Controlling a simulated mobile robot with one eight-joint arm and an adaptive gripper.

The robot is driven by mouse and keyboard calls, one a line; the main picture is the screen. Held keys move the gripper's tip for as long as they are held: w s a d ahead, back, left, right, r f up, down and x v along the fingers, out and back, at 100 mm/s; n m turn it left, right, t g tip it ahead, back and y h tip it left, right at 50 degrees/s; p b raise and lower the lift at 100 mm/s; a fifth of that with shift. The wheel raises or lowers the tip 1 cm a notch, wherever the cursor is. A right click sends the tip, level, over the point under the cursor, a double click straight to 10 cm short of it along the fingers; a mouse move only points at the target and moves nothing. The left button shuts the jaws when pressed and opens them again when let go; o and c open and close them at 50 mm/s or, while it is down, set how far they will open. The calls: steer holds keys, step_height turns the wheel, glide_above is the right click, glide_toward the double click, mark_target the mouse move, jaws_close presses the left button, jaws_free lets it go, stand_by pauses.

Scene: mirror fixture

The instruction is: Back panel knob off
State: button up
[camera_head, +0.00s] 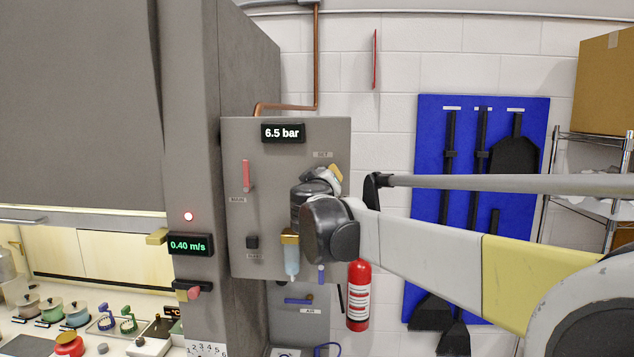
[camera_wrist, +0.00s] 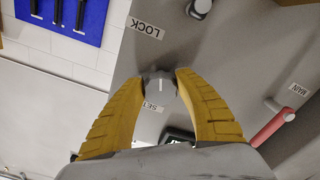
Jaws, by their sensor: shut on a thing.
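A small dark grey knob (camera_wrist: 160,86) with a white pointer line sits on the grey back panel (camera_wrist: 235,60), between the SET and LOCK labels in the wrist view. My gripper (camera_wrist: 162,79) is shut on this knob, with one yellow finger on each side of it. In the head view my gripper (camera_head: 336,173) is at the panel's (camera_head: 265,200) upper right, by the SET label. My wrist hides the knob there. The display (camera_head: 283,133) above reads 6.5 bar.
A red MAIN lever (camera_head: 246,175) and a black knob (camera_head: 252,242) are on the panel's left side. A clear-bowled fitting (camera_head: 291,257) hangs close below my wrist. A red extinguisher (camera_head: 358,296) is at the wall. A grey cabinet (camera_head: 190,120) stands left.

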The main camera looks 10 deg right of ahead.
steer(key=n+b, duration=0.1)
steer(key=n, duration=0.6)
steer(key=shift+d+r, duration=0.1)
steer(key=n, duration=0.6)
steer(key=shift+r+n+b, duration=0.15)
steer(key=shift+n+b, duration=0.25)
steer(key=n, duration=0.6)
steer(key=shift+r, duration=0.1)
steer(key=n, duration=0.6)
steer(key=shift+r+n+b, duration=0.1)
steer(key=shift+n+b, duration=0.25)
steer(key=shift+n, duration=0.05)
steer(key=o, duration=1.2)
steer(key=shift+w, duration=0.1)
